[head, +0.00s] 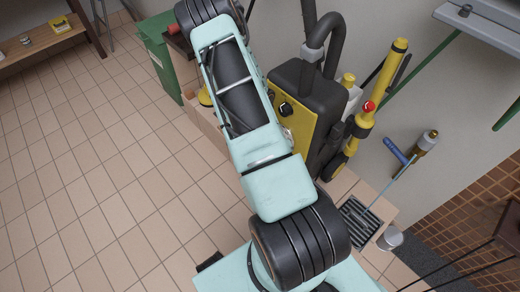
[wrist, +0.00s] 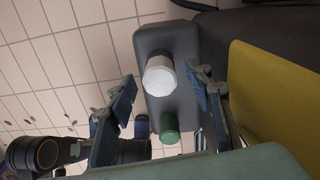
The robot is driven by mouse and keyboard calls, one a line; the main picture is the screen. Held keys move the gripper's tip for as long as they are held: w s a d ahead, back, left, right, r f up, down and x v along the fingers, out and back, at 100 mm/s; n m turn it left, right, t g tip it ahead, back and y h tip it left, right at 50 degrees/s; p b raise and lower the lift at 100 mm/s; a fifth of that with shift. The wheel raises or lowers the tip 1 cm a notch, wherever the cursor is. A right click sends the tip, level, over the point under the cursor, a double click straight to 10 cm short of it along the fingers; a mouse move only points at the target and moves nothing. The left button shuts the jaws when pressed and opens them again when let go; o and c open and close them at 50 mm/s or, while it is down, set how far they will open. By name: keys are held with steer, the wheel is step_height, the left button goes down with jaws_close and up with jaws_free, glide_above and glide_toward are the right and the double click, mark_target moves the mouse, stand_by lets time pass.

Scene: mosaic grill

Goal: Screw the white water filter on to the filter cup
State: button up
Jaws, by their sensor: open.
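In the wrist view, a white cylinder (wrist: 160,76), which looks like the water filter, stands out from a rounded grey block (wrist: 168,38). A shorter green cylinder (wrist: 169,127) is on the same block, a little lower in the picture. I cannot tell for sure which part is the filter cup, or whether the white cylinder is seated in anything. My gripper (wrist: 161,78) is open, with one blue-padded finger on each side of the white cylinder. Neither finger visibly touches it. The gripper is not visible in the head view.
A yellow and black machine (head: 300,110) with a thick hose stands right beside my arm. A yellow tool (head: 368,115) leans by the wall. A green bin (head: 160,55) and a wooden table (head: 45,40) are at the upper left. The tiled floor (head: 90,170) at left is clear.

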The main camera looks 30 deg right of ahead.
step_height(320, 180, up, 12)
steer(key=shift+f, duration=0.15)
stand_by(0.3)
